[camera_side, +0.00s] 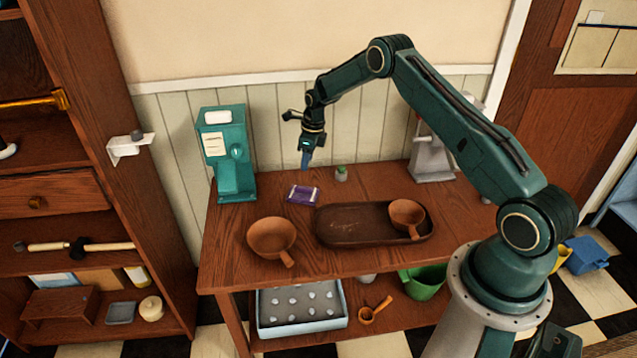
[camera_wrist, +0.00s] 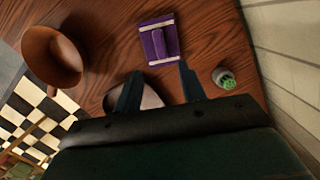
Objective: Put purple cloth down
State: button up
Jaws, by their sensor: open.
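The purple cloth (camera_side: 303,194) lies folded flat on the wooden table, toward its back. It also shows in the wrist view (camera_wrist: 160,40), just beyond my fingertips. My gripper (camera_side: 306,160) hangs above the table, over the area of the cloth, pointing down. In the wrist view my gripper (camera_wrist: 158,80) has its two fingers spread apart with nothing held between them. The gripper and the cloth are apart.
A brown bowl with a handle (camera_side: 272,238) stands in front of the cloth. A dark tray (camera_side: 345,226) holds another bowl (camera_side: 407,213). A small green-topped pot (camera_side: 341,173) stands behind right of the cloth. A teal machine (camera_side: 228,160) stands at the left.

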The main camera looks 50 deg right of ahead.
jog(key=shift+s+r, duration=0.1)
jog(key=shift+r, duration=0.4)
jog(key=s+a+r+n+t, duration=0.1)
jog(key=s+a+r+n, duration=0.35)
jog(key=r, duration=0.55)
jog(key=s+a+r+n+h, duration=0.1)
jog(key=s+a+r+n, duration=0.3)
jog(key=r, duration=0.5)
jog(key=s+a+r+n+t, duration=0.1)
jog(key=s+a+r+n, duration=0.25)
jog(key=r+n, duration=0.45)
jog(key=s+a+r+n, duration=0.3)
jog(key=s+r, duration=0.1)
jog(key=s, duration=0.3)
jog(key=s+a+r+n, duration=0.3)
jog(key=s+a+r, duration=0.1)
jog(key=s, duration=0.3)
jog(key=s+a+f+n+t, duration=0.2)
jog(key=s+n, duration=0.7)
jog(key=s, duration=0.5)
jog(key=shift+s+a, duration=0.15)
jog(key=shift+a, duration=0.05)
